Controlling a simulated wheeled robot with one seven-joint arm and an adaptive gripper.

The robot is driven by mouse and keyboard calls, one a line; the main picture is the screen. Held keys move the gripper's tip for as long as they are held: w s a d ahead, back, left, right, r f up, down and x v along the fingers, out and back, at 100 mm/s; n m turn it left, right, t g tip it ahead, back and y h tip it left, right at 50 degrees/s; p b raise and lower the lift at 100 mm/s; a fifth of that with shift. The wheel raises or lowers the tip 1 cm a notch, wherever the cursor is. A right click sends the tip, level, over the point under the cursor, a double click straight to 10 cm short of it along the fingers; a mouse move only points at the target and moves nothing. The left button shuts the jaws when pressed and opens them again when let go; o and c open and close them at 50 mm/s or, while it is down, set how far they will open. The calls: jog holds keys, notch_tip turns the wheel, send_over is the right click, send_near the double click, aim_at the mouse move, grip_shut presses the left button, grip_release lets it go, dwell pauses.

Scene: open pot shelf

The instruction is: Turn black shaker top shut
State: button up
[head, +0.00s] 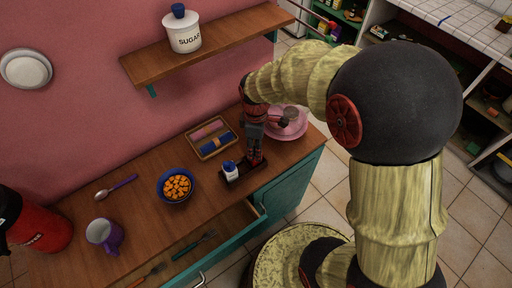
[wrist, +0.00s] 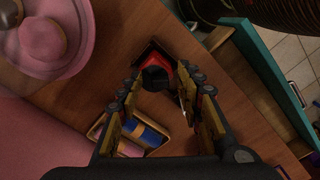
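The black shaker top (wrist: 155,78) shows as a dark round cap in the wrist view, with a red body (wrist: 184,76) partly visible beside it. It stands at a dark tray (wrist: 146,50). My gripper (wrist: 160,82) points down with its fingers apart, one on each side of the top; I cannot tell whether they touch it. In the head view my gripper (head: 254,157) is low over the dark tray (head: 238,181) and hides most of this shaker. A white shaker with a blue top (head: 230,171) stands on the tray just left of my gripper.
A basket of rolled napkins (head: 203,149) lies behind the tray, and pink plates (head: 293,130) are to the right. A blue bowl (head: 163,196) and purple mug (head: 103,237) are left. An open teal drawer (head: 238,243) juts out in front. A shelf (head: 140,66) hangs above.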

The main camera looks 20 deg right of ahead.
jog(key=shift+c, duration=0.2)
grip_shut()
dwell(0.3)
